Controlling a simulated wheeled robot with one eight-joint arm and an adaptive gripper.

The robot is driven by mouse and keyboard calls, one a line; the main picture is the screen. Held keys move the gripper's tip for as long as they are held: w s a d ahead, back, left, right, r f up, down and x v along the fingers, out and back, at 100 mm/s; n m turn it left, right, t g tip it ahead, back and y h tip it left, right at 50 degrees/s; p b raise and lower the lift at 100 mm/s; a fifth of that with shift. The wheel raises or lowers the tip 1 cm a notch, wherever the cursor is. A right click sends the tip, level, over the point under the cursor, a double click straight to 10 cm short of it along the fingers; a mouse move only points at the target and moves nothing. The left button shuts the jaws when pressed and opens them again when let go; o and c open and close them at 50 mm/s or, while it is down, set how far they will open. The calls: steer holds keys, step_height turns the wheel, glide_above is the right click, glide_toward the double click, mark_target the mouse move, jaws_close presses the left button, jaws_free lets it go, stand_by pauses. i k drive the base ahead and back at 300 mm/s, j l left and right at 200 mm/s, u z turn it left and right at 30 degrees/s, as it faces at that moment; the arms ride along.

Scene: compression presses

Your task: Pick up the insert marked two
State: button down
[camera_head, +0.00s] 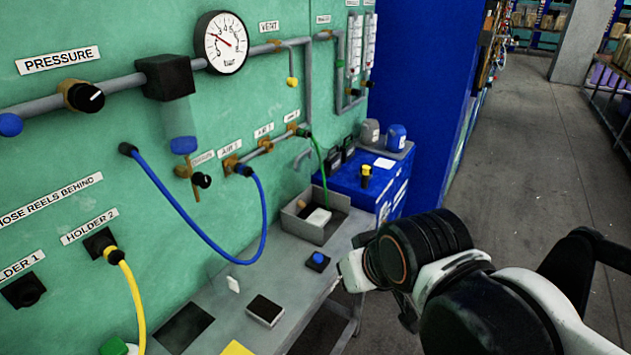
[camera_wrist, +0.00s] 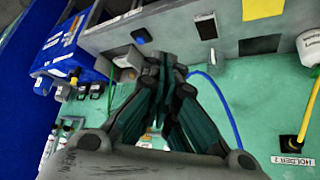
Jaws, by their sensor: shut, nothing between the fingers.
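I cannot make out a mark "two" on any loose part, so I cannot tell which thing is the insert. The label HOLDER 2 (camera_head: 90,227) is on the green wall above a black socket with a yellow hose; this label also shows in the wrist view (camera_wrist: 293,161). My gripper (camera_wrist: 166,62) is shut and empty in the wrist view, its dark fingers together near the grey bench. In the head view my arm is at the right, beside the bench edge, and the fingers are not clear there.
The bench (camera_head: 228,325) holds a grey tray (camera_head: 313,236) with small parts, a blue button box (camera_head: 318,261) and a black block (camera_head: 265,309). A blue hose (camera_head: 203,232) hangs from the wall. A blue cabinet (camera_head: 352,188) stands behind; open floor (camera_head: 525,190) lies right.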

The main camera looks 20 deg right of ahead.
mark_target(321, 217)
steer(key=i+l, duration=0.15)
steer(key=l, duration=0.5)
steer(key=i+l+u, duration=0.1)
steer(key=l, duration=0.55)
steer(key=i+l, duration=0.1)
steer(key=l, duration=0.55)
steer(key=i+l+u, duration=0.1)
steer(key=l, duration=0.55)
steer(key=i+l, duration=0.1)
steer(key=l, duration=0.55)
steer(key=k, duration=0.1)
